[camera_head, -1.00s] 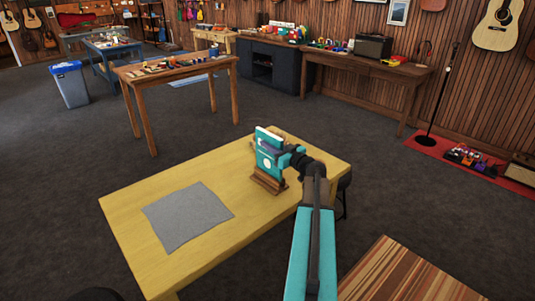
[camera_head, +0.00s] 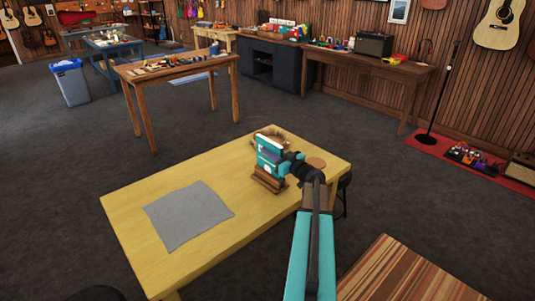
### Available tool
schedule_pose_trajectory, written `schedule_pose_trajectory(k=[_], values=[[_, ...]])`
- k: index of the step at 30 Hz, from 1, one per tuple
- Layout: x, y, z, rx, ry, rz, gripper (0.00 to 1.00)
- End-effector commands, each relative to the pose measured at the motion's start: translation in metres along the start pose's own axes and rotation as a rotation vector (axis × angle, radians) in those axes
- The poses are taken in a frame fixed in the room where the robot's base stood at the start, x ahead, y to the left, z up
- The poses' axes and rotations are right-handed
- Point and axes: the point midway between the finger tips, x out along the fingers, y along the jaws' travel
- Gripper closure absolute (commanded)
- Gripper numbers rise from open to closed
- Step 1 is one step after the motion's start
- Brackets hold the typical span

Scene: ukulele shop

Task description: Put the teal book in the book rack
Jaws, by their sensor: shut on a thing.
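The teal book (camera_head: 264,147) stands roughly upright at the far right part of the yellow table, its lower part at the wooden book rack (camera_head: 266,185). My gripper (camera_head: 284,166) is shut on the book from the right side. The fingers partly cover the book. The book's lower edge meets or overlaps the rack in this view; I cannot tell whether it sits fully in the slot.
A grey cloth (camera_head: 188,215) lies flat on the yellow table (camera_head: 135,205). A round woven item (camera_head: 282,135) is behind the book, and a round wooden disc (camera_head: 316,163) is right of my gripper. A striped wooden surface (camera_head: 410,275) is at front right.

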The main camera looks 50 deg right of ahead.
Motion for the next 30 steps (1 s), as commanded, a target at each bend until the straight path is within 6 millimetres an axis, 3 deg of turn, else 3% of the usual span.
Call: schedule_pose_trajectory(k=[4, 5, 8, 25, 30], values=[[0.000, 0.000, 0.001, 0.000, 0.001, 0.000, 1.00], [0.000, 0.000, 0.001, 0.000, 0.000, 0.001, 0.80], [0.000, 0.000, 0.001, 0.000, 0.000, 0.001, 0.67], [-0.001, 0.001, -0.003, 0.001, -0.001, 0.001, 0.67], [-0.021, 0.000, 0.000, -0.001, 0.000, 0.003, 0.67]])
